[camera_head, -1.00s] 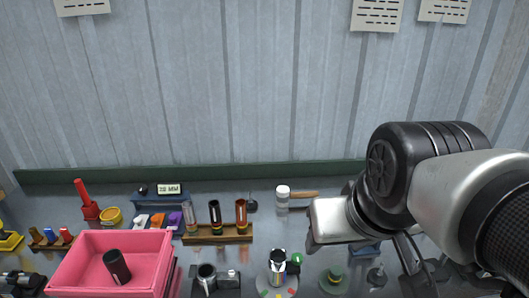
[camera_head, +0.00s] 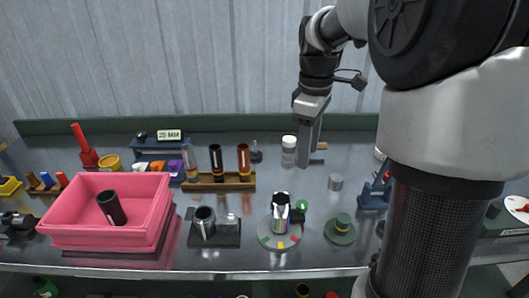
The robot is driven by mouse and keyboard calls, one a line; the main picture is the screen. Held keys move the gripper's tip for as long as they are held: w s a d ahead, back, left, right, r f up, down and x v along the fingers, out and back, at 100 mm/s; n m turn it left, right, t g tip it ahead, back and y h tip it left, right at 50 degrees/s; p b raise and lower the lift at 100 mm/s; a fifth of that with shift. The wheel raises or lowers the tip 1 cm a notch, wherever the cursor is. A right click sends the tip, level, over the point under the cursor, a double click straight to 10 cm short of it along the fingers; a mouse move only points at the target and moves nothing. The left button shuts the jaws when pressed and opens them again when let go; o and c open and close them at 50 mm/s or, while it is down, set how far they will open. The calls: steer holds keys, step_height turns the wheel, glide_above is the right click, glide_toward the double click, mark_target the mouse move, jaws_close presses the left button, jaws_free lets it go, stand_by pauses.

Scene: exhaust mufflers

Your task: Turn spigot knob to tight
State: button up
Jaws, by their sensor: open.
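A round grey base (camera_head: 266,240) with red, yellow and green marks on its rim stands near the front edge of the bench. On it is an upright shiny metal cylinder (camera_head: 280,207) with a black part (camera_head: 297,216) and a small green ball (camera_head: 302,205) at its right side. I cannot tell for certain which part is the spigot knob. My gripper (camera_head: 306,160) is open and points down over the bench behind this base, apart from it. Its fingers overlap in the view, so the gap between them is hidden.
A pink bin (camera_head: 75,215) with a dark cylinder (camera_head: 111,208) is at the left. A black fixture (camera_head: 214,230) and a green knobbed disc (camera_head: 341,228) flank the marked base. A wooden rack (camera_head: 218,181) and a white-capped jar (camera_head: 289,150) stand behind.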

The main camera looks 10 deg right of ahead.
mark_target(302, 204)
step_height(302, 204, down, 18)
steer(key=b, duration=0.2)
steer(key=shift+w+d+r+b, duration=0.1)
steer(key=shift+r+b, duration=0.05)
steer(key=shift+b, duration=0.25)
steer(key=c, duration=1.1)
